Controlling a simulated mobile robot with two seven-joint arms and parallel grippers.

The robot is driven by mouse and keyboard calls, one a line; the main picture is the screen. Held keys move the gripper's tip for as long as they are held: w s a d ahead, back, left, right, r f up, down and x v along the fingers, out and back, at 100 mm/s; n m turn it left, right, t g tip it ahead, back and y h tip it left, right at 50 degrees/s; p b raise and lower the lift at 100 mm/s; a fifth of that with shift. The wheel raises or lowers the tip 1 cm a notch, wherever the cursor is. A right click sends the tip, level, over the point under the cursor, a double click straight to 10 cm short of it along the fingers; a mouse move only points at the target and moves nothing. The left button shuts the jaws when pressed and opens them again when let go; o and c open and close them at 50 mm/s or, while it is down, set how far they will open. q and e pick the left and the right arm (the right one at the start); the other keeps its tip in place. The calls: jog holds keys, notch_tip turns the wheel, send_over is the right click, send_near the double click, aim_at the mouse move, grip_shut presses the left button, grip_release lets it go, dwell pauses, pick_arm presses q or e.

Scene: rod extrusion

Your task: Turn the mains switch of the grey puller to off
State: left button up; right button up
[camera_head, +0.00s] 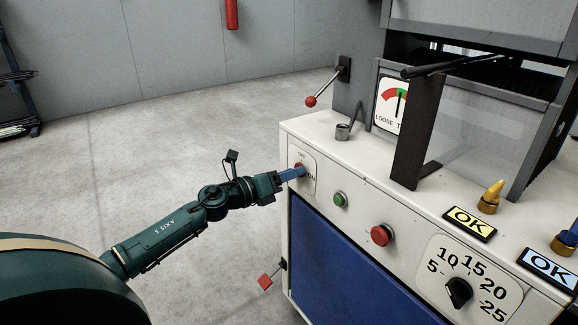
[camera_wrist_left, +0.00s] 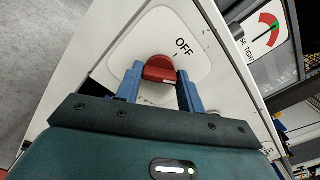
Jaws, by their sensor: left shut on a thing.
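The mains switch is a red rotary knob (camera_wrist_left: 160,68) on a white plate (camera_wrist_left: 200,62) at the left end of the grey puller's front panel. The plate reads OFF at the top and ON at lower right in the head view. My left gripper (camera_head: 298,172) is shut on the knob, with one blue finger on each side of it. The knob is mostly hidden behind the fingers in the head view. A small white mark shows on the knob in the left wrist view; I cannot tell for certain which position it points to. My right gripper is not in view.
A green button (camera_head: 340,199), a red button (camera_head: 382,235) and a black dial (camera_head: 459,292) sit to the right on the panel. A red-knobbed lever (camera_head: 311,101) juts out above, and a red-tipped lever (camera_head: 265,281) below. Open floor lies to the left.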

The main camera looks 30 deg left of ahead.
pick_arm(q)
jog(key=shift+n+p, duration=4.2)
jog(key=shift+n, duration=1.5)
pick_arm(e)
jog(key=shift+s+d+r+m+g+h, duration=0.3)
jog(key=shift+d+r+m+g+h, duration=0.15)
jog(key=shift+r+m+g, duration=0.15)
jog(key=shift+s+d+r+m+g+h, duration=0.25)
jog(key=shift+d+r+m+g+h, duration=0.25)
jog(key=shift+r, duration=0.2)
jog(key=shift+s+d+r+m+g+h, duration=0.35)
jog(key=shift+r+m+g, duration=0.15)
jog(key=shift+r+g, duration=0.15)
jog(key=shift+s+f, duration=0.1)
pick_arm(q)
jog(key=o, duration=1)
